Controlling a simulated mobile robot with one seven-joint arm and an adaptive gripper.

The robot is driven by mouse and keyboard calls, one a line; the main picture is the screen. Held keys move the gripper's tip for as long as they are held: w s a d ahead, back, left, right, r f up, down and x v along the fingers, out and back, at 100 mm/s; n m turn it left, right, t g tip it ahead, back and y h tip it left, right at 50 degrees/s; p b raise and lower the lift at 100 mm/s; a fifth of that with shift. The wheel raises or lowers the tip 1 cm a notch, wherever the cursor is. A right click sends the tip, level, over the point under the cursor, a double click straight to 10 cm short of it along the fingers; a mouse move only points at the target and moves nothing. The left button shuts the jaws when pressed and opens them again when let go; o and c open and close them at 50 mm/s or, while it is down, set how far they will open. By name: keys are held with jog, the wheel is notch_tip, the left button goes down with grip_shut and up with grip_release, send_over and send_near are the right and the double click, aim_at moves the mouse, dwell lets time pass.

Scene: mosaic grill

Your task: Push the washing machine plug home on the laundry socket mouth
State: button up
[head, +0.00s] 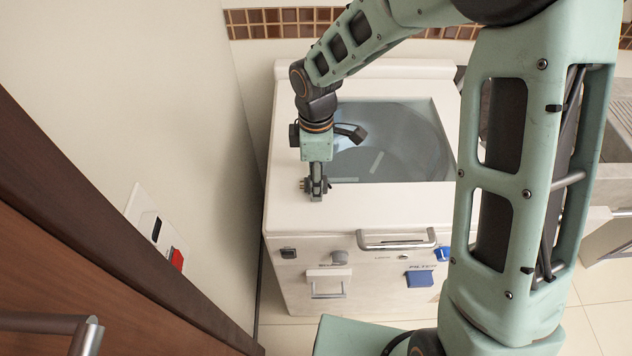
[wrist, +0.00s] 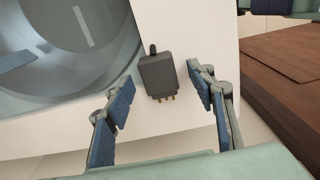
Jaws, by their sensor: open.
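The washing machine plug is a dark grey block with brass pins (wrist: 157,75), lying on the white top of the washing machine. In the wrist view it sits between my gripper's two spread fingers (wrist: 161,88), with a visible gap on both sides. Its pins point toward the bottom of that view. In the head view my gripper (head: 318,184) points down over the front left of the machine's top, with the plug (head: 304,185) showing small at its left. A white wall plate (head: 148,220) at the left has a dark opening, which looks like the socket mouth, and a red part.
The washing machine (head: 390,207) has a round glass window in its top and a handle and blue parts on its front. A brown wooden door (head: 90,220) with a metal handle fills the lower left. A sink stands at the right edge.

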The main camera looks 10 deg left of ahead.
jog(key=shift+c, duration=0.5)
jog(key=c, duration=1.1)
jog(key=shift+c, duration=0.2)
